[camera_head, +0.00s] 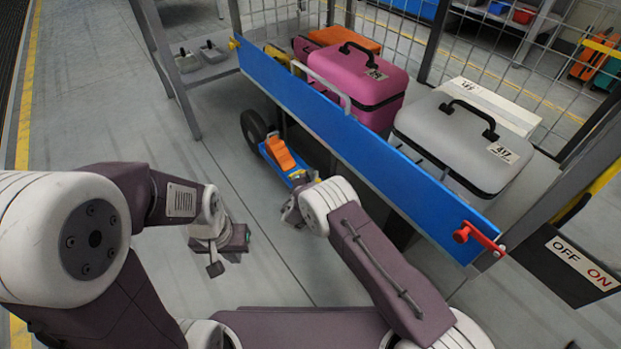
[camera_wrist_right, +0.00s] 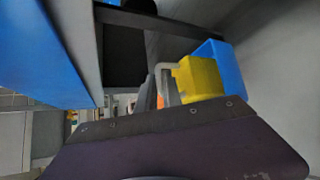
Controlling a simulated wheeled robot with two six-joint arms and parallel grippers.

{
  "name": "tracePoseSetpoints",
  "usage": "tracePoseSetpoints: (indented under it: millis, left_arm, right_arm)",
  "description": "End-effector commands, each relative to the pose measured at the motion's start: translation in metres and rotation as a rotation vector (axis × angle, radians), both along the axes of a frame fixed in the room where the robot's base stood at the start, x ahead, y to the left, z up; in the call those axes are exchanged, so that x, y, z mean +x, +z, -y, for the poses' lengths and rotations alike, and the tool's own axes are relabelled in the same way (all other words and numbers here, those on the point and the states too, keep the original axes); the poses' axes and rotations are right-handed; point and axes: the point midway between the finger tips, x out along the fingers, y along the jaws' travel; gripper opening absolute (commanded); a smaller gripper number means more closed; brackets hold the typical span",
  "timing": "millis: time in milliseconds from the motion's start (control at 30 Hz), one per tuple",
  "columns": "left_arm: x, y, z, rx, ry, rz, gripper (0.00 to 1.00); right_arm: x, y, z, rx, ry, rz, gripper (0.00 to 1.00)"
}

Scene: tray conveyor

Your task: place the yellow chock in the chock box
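The yellow chock (camera_wrist_right: 200,79) shows in the right wrist view with a pale handle (camera_wrist_right: 166,67) on its left side. It sits against a blue box (camera_wrist_right: 229,68), partly overlapping it; I cannot tell how deep inside it is. In the head view the blue box (camera_head: 265,149) is low by the rack, with an orange block (camera_head: 279,153) and a small yellow patch (camera_head: 297,174) in it. My right gripper (camera_head: 292,212) is just in front of that box, its fingers (camera_wrist_right: 158,93) by the handle; its grip is unclear. My left gripper (camera_head: 216,262) is low over the floor, away from the box.
A rack with a blue side rail (camera_head: 360,150) stands above the box and carries a pink case (camera_head: 350,80) and a grey case (camera_head: 450,145). A black wheel (camera_head: 253,127) is beside the box. A red lever (camera_head: 478,236) sticks out at the rail's end. The floor at left is clear.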

Motion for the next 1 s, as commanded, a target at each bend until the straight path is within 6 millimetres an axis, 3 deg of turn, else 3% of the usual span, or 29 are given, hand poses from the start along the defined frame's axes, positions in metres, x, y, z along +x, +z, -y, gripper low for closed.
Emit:
tracePoseSetpoints:
  millis: [33,67,100,367,467,700,900,1000]
  left_arm:
    - [0.000,0.000,0.000,0.000,0.000,0.000,0.00]
    - [0.000,0.000,0.000,0.000,0.000,0.000,0.00]
    - [0.000,0.000,0.000,0.000,0.000,0.000,0.00]
    - [0.000,0.001,0.000,0.000,0.000,0.000,0.00]
    - [0.000,0.010,0.000,0.000,0.000,0.000,0.00]
    - [0.000,0.051,0.000,0.000,0.000,0.000,0.00]
    - [0.000,0.068,0.000,0.000,0.000,0.000,0.00]
    - [0.000,0.071,0.000,0.000,0.000,0.000,0.00]
  right_arm:
    - [0.000,0.000,0.000,-0.001,0.000,0.000,0.21]
    - [0.000,0.000,0.000,0.000,0.000,0.000,0.29]
    - [0.000,0.000,0.000,0.000,0.000,0.000,0.32]
    - [0.000,0.001,0.000,0.000,0.000,0.000,0.32]
    - [-0.008,0.007,-0.002,0.000,0.002,-0.002,0.32]
    - [-0.061,0.035,-0.012,-0.004,0.005,-0.003,0.32]
    - [-0.098,0.045,-0.018,-0.001,0.002,-0.002,0.32]
    - [-0.107,0.047,-0.019,0.000,0.001,-0.001,0.32]
